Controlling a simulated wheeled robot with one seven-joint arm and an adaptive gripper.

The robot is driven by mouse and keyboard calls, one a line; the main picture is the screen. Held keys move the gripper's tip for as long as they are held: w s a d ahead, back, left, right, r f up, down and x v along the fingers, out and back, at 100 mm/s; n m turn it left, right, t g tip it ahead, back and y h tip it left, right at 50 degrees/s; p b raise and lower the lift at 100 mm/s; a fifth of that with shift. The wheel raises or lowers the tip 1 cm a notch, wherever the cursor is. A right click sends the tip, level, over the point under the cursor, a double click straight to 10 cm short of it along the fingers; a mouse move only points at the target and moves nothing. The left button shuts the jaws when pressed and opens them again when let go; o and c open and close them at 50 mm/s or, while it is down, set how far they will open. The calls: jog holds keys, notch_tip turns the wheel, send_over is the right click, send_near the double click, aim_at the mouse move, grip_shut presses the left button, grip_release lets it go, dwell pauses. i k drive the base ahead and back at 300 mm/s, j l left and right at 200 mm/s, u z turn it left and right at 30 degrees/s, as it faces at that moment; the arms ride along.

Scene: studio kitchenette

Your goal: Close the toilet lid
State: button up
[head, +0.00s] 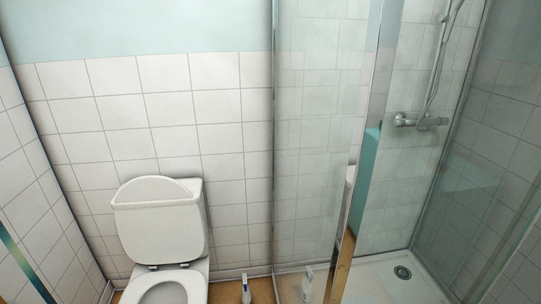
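The white toilet stands against the tiled wall at the lower left of the head view. Its lid (160,238) is raised, standing nearly upright against the tank. The seat (165,278) is down around the open bowl, and the front of the seat and bowl is cut off by the bottom edge of the picture. My gripper is not in view.
A small white bottle (246,288) stands on the floor right of the toilet. A glass shower screen (316,140) rises beyond it. The shower has a white tray (385,283) and a mixer tap (420,121). A tiled wall (32,185) closes off the left side.

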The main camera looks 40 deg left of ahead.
aim_at(158, 221)
jog(key=u, duration=1.85)
jog(key=i+j, duration=0.25)
jog(key=j, duration=0.2)
jog(key=i+j+u, duration=0.1)
jog(key=i+j, duration=0.2)
jog(key=j, duration=0.15)
jog(key=i+j, duration=0.3)
jog(key=j, duration=0.15)
